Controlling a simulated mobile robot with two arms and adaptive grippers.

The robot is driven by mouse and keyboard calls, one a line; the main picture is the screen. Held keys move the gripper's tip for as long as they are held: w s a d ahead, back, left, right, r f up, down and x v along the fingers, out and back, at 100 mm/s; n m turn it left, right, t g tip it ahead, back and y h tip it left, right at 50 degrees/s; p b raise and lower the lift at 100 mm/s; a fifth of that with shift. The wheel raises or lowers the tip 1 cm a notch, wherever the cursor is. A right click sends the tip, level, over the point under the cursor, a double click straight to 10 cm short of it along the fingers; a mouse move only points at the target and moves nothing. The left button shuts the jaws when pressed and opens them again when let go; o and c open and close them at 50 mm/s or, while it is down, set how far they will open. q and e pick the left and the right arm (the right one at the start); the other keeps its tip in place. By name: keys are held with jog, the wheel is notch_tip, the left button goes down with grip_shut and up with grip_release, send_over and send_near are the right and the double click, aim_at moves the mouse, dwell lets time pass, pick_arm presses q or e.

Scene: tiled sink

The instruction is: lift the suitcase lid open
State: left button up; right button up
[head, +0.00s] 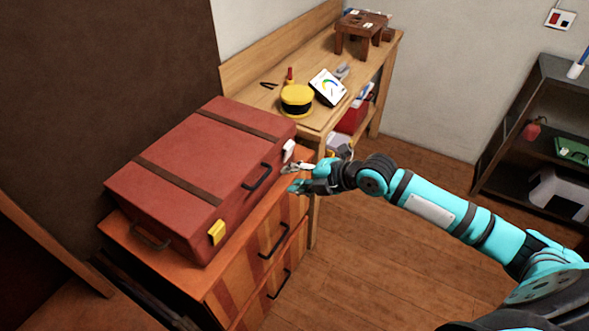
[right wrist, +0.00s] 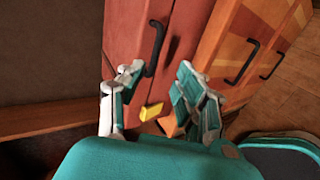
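The red suitcase (head: 190,140) lies flat with its lid shut, two brown straps across the top. Its front has a black handle (head: 257,177), a yellow latch (head: 217,232) near the left end and a small white piece (head: 288,150) near the right end. My right gripper (head: 294,178) is open and empty, beside the suitcase front near the white piece. In the right wrist view its fingers (right wrist: 153,100) are spread, with the suitcase front, the handle (right wrist: 154,48) and the yellow latch (right wrist: 150,111) beyond them. My left gripper is not in view.
The suitcase stands on an orange drawer cabinet (head: 225,275) with black handles. A wooden workbench (head: 325,60) behind holds a yellow-and-black round object (head: 297,100), a white panel (head: 327,87) and a small stool (head: 361,30). A dark shelf (head: 540,130) is at right. Floor between is open.

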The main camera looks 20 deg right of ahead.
aim_at(264, 179)
jog(key=shift+a+r+b+x, duration=0.1)
jog(key=shift+b+x, duration=0.9)
jog(key=shift+x, duration=0.8)
jog(key=shift+a+r+b+x, duration=0.15)
jog(key=shift+b+x, duration=0.9)
jog(key=shift+x, duration=0.75)
jog(key=shift+a+r+b+x, duration=0.1)
jog(key=shift+b+x, duration=0.9)
jog(key=shift+x, duration=0.8)
jog(key=shift+a, duration=0.1)
jog(key=shift+c, duration=0.4)
grip_shut()
